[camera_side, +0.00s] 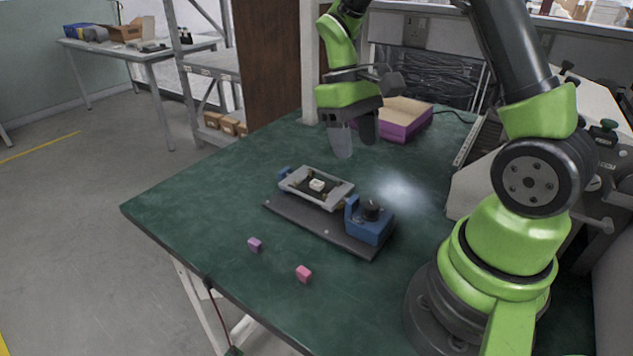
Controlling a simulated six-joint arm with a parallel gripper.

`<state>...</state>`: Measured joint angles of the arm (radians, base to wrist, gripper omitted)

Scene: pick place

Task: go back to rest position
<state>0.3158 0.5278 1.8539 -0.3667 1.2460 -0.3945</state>
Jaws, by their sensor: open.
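My gripper (354,146) is open and empty. It hangs in the air with its fingers pointing down, above the far part of the green table (190,195). A fixture (318,226) with a dark base plate, a light grey frame and blue end blocks sits below it and nearer the camera. A small white piece (317,185) lies in the middle of the grey frame. The gripper is apart from the fixture and touches nothing that I can see.
A purple cube (254,244) and a pink cube (304,273) lie on the table in front of the fixture. A purple box (405,124) stands behind the gripper, to the right. The left part of the table is clear.

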